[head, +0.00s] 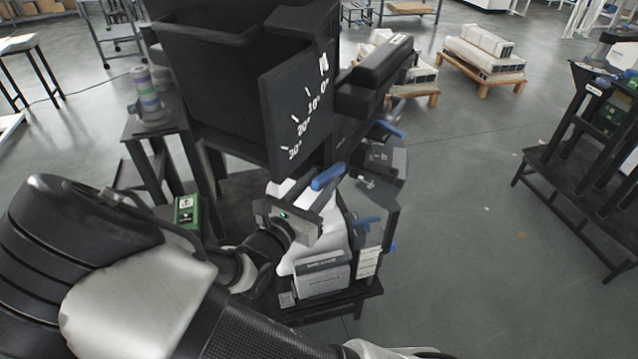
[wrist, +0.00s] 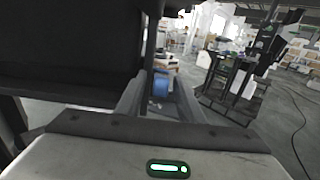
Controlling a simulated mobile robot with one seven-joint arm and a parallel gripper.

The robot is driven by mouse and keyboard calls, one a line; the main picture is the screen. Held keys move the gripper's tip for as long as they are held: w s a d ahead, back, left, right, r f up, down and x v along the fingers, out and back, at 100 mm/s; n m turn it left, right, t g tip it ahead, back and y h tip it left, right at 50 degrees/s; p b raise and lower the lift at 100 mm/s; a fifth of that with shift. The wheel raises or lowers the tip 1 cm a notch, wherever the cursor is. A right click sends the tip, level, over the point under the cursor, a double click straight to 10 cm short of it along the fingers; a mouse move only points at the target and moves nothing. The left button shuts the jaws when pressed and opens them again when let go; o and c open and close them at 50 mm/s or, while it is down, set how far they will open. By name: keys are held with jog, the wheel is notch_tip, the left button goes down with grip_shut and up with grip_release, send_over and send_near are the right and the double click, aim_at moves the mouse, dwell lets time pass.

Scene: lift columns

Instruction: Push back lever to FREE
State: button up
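Several blue levers show on the lift column unit in the head view. My gripper (head: 312,196) is at the nearest of these, above a white and grey housing. In the wrist view, a blue part (wrist: 160,85) shows between the two fingers of my gripper (wrist: 159,98), which stand apart. I cannot tell whether they touch it. No FREE marking is readable.
A large black bin with an angle scale plate (head: 298,105) stands directly above and behind my gripper. A green box (head: 187,211) is at the left, near my arm. A dark rack (head: 590,160) stands at the right, with clear floor (head: 470,230) between.

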grip_shut()
jog(key=shift+f, duration=0.1)
notch_tip(320, 180, down, 2)
jog(key=t+b, duration=0.1)
jog(key=b, duration=0.1)
jog(key=shift+s+a+h+b, duration=0.1)
jog(key=shift+s+h+b, duration=0.05)
jog(key=shift+h+b, duration=0.2)
jog(key=shift+w+d+f+t+h+b, duration=0.15)
jog(key=shift+f+t+h+b, duration=0.65)
jog(key=shift+f+t+b, duration=0.9)
jog(key=shift+w+d+f+t+h+b, duration=0.15)
jog(key=shift+f+t+h+b, duration=0.95)
jog(key=shift+b, duration=1)
jog(key=shift+r+t+y, duration=0.15)
jog(key=shift+t+y, duration=0.1)
jog(key=shift+t, duration=0.05)
